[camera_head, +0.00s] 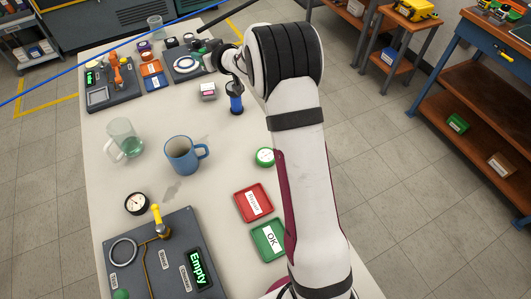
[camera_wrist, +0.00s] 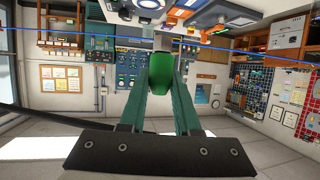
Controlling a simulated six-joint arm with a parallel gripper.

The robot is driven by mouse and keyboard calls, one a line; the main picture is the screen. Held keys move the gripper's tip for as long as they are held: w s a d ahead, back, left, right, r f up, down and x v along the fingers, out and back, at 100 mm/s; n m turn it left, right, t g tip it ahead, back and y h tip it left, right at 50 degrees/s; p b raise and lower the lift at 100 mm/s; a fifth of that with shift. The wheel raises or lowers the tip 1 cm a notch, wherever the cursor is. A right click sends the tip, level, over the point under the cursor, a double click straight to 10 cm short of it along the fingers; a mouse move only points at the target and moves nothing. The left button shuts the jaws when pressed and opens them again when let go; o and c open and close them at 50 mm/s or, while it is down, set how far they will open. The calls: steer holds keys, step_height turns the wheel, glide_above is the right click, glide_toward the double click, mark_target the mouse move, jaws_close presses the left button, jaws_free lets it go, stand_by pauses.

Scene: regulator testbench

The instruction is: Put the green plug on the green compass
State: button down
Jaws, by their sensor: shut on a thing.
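My gripper (camera_wrist: 160,85) shows in the wrist view with its two green fingers shut on a rounded green piece, likely the green plug (camera_wrist: 161,74). The wrist view looks out across the room, so the gripper points away from the tabletop. In the head view the fingers and the held piece cannot be made out behind my arm. The green compass (camera_head: 264,157) is a round, pale-faced dial with a green rim. It lies on the table right of the blue mug, beside my forearm, apart from the gripper.
The table holds a blue mug (camera_head: 182,155), a clear cup (camera_head: 124,139), a red tray (camera_head: 253,203), a green OK tray (camera_head: 268,240), a black-rimmed dial (camera_head: 137,203) and a grey panel (camera_head: 160,262). A dark-and-blue upright thing (camera_head: 236,104) is near my wrist. More devices stand at the far end.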

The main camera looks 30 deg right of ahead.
steer(key=s+d, duration=1.3)
steer(key=d, duration=0.1)
steer(key=s, duration=2)
steer(key=w+a+f, duration=0.2)
steer(key=w+f, duration=0.1)
steer(key=f, duration=0.1)
steer(key=w+a+f, duration=0.2)
steer(key=w+f, duration=0.1)
steer(key=f, duration=0.1)
steer(key=w+a+f, duration=0.2)
steer(key=w+f, duration=0.1)
steer(key=f, duration=0.1)
steer(key=shift+a, duration=0.4)
steer(key=shift+y, duration=0.3)
step_height(320, 180, down, 4)
steer(key=shift+w+f, duration=0.1)
steer(key=shift+f, duration=0.1)
